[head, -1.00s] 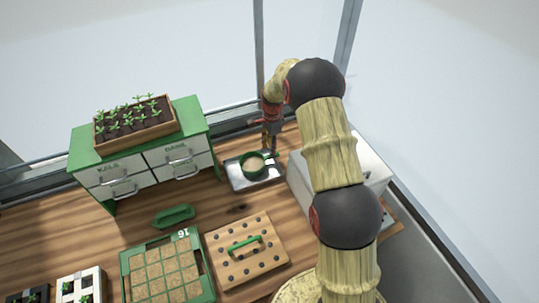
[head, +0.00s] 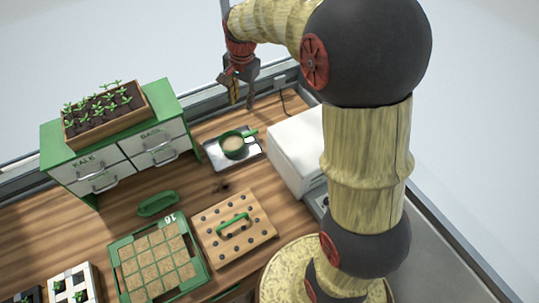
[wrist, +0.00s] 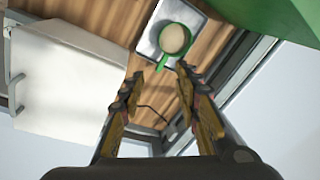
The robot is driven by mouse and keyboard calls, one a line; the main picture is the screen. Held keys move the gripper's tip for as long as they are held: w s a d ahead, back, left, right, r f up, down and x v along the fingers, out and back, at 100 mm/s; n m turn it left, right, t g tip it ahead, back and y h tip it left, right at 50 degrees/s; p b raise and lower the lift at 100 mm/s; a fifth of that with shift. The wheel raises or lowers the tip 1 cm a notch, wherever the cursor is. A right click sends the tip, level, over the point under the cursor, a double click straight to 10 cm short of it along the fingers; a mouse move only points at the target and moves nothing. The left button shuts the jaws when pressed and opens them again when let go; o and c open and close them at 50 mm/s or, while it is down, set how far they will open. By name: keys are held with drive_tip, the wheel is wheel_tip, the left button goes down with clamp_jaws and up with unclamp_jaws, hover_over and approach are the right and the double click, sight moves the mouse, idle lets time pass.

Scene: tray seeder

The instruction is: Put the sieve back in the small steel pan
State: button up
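The sieve (head: 234,145), a green ring with a pale mesh and a short green handle, lies in the small steel pan (head: 217,161). In the wrist view the sieve (wrist: 173,39) sits over the pan (wrist: 149,46), its handle pointing toward my fingers. My gripper (head: 241,103) is above and behind the pan, apart from the sieve. In the wrist view my gripper (wrist: 159,78) has its two fingers spread with nothing between them.
A white box (head: 296,148) stands right of the pan. A green cabinet (head: 112,140) with a seedling tray on top stands to the left. A pegged wooden board (head: 262,232), a green seed tray (head: 204,277) and a green scoop-like piece (head: 158,203) lie in front.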

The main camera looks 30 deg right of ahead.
drive_tip(key=s+a+r+n+t, duration=0.1)
drive_tip(key=s+a+r+n, duration=0.15)
drive_tip(key=s+r, duration=0.35)
drive_tip(key=s+a+r+n+t, duration=0.1)
drive_tip(key=s+a+r+n, duration=0.15)
drive_tip(key=s, duration=0.65)
drive_tip(key=s+a+n+t, duration=0.1)
drive_tip(key=s+n, duration=0.5)
drive_tip(key=s, duration=0.8)
drive_tip(key=shift+s+a+r+n+t, duration=0.15)
drive_tip(key=shift+a+r+n+t, duration=0.15)
drive_tip(key=shift+a+n, duration=0.1)
wheel_tip(320, 180, down, 8)
drive_tip(key=b, duration=0.8)
drive_tip(key=shift+f+b, duration=0.25)
drive_tip(key=shift+b, duration=0.05)
